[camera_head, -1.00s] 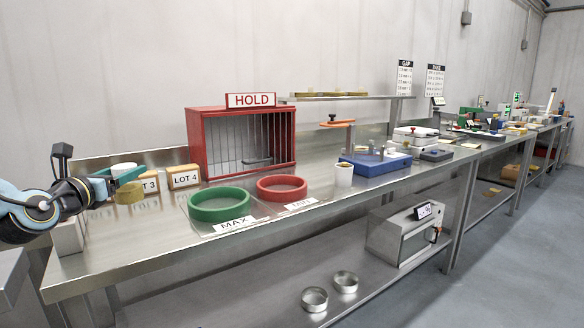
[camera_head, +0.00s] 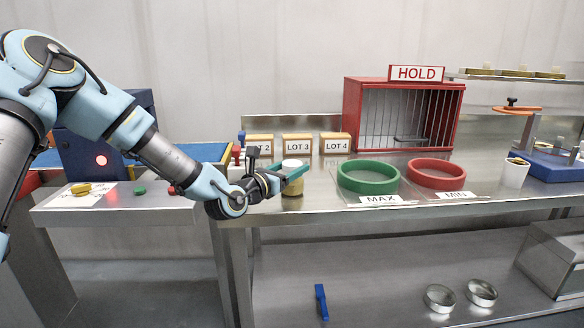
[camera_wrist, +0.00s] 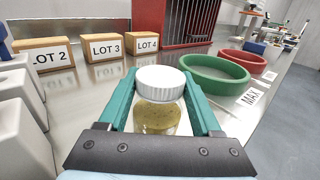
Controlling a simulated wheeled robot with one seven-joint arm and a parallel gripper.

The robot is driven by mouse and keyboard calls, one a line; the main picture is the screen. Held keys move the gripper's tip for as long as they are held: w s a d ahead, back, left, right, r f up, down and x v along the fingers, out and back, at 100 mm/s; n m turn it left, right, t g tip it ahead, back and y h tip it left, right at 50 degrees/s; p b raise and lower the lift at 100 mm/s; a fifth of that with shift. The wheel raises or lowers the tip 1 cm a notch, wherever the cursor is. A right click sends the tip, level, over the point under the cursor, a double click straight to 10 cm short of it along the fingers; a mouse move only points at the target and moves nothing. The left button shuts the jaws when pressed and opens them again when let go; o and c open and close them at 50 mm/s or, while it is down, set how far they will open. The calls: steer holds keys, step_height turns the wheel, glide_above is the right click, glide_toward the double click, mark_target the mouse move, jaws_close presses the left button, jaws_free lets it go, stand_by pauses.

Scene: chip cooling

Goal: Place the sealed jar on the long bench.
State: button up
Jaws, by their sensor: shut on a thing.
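The sealed jar (camera_wrist: 158,108) has a white lid and yellowish-green contents. It stands upright between the two green fingers of my gripper (camera_wrist: 160,100) in the wrist view, and the gripper is shut on it. In the head view the jar (camera_head: 292,187) is at the left end of the long bench (camera_head: 330,190), over the steel top. I cannot tell whether its base touches the bench. The far finger and part of the jar hide each other in the head view.
Wooden LOT blocks (camera_head: 335,144) stand behind the jar. A green MAX ring (camera_head: 368,177) and a red MIN ring (camera_head: 436,173) lie to the right, before the red HOLD cage (camera_head: 402,116). Grey-white blocks (camera_wrist: 22,110) stand close on the left. A side table (camera_head: 120,212) adjoins the left.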

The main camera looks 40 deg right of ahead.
steer(key=shift+f, duration=0.15)
steer(key=o, duration=1.5)
steer(key=a, duration=0.4)
steer(key=s+a+b, duration=0.1)
steer(key=a, duration=0.3)
steer(key=s+a, duration=0.1)
steer(key=a, duration=0.3)
steer(key=shift+s+b, duration=0.1)
steer(key=shift+b, duration=0.25)
